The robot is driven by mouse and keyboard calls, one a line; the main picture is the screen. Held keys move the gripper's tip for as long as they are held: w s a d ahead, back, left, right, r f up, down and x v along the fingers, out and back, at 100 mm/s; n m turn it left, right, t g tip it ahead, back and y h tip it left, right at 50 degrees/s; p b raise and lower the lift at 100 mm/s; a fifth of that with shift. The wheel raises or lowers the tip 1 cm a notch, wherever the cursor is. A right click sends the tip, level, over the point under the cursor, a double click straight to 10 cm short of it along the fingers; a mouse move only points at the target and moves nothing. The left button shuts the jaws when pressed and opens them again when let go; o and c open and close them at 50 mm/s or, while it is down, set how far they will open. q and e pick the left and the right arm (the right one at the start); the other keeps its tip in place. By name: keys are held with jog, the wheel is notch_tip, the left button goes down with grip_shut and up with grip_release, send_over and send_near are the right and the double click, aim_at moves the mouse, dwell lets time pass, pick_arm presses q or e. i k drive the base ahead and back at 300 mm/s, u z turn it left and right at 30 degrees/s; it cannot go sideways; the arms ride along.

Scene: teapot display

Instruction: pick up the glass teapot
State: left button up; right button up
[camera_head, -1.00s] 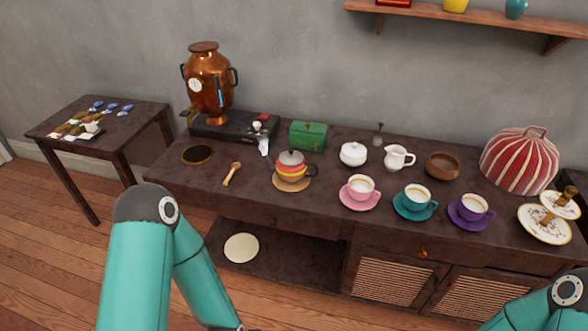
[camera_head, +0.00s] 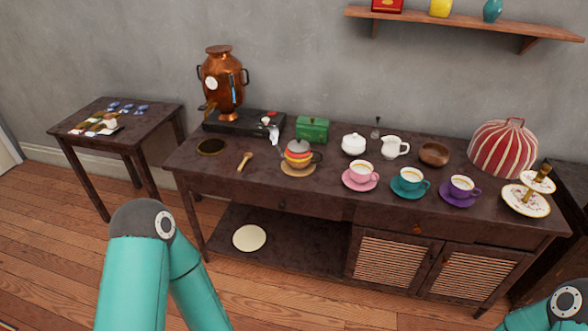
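My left arm (camera_head: 140,265) comes up at the lower left and bends down out of the frame, well in front of the table. My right arm (camera_head: 560,309) shows only at the bottom right corner. Both grippers are out of view.
A copper samovar (camera_head: 222,85) stands on the table's left part, near a green box (camera_head: 312,129). Cups on pink (camera_head: 362,181), teal and purple saucers line the right front. A striped dome cover (camera_head: 503,148) and tiered plate stand (camera_head: 526,201) stand far right. Floor before the table is clear.

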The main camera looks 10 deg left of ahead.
aim_at(296, 160)
jog(key=z, duration=0.45)
jog(key=i, duration=1.25)
